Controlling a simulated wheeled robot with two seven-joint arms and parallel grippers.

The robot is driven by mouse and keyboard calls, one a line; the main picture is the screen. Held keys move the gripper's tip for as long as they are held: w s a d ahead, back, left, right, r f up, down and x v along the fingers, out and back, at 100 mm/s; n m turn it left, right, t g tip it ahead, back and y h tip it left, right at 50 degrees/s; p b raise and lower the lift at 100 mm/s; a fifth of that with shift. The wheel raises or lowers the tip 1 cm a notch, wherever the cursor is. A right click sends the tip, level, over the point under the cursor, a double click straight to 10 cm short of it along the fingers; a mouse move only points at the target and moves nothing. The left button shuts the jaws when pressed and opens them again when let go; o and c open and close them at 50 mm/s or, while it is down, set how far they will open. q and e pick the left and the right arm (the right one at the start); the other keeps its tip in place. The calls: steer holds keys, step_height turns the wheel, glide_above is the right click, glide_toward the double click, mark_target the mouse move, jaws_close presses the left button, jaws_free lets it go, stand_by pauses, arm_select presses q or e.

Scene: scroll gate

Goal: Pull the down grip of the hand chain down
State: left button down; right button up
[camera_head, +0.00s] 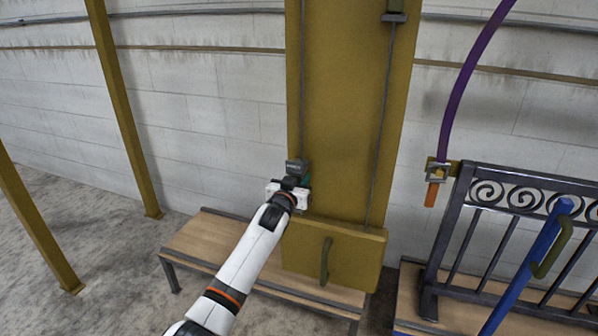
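A yellow post (345,120) carries two thin dark chain runs. The left run (302,80) goes down to a dark grip block (297,166) at my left gripper. The right run (385,110) has another dark grip block (393,17) high up near the top edge. My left gripper (297,181) is at the lower end of the left run, right against or just in front of the block there. My own wrist hides the fingers, so I cannot tell whether they are closed on it. My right gripper is not in view.
A yellow box with an olive handle (326,262) sits low on the post, above a wooden bench (205,240). At right are a dark scroll railing (520,195), a blue bar (528,262) and a purple hose (465,75) with an orange end. Yellow poles (122,105) stand left.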

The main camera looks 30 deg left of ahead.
arm_select(q)
steer(key=shift+d+f, duration=0.1)
steer(key=shift+f, duration=0.8)
steer(key=c, duration=1.4)
jaws_free()
steer(key=shift+c, duration=0.2)
steer(key=o, duration=0.4)
steer(key=shift+c, duration=0.2)
steer(key=shift+r, duration=0.2)
steer(key=shift+r, duration=0.1)
steer(key=v, duration=1.2)
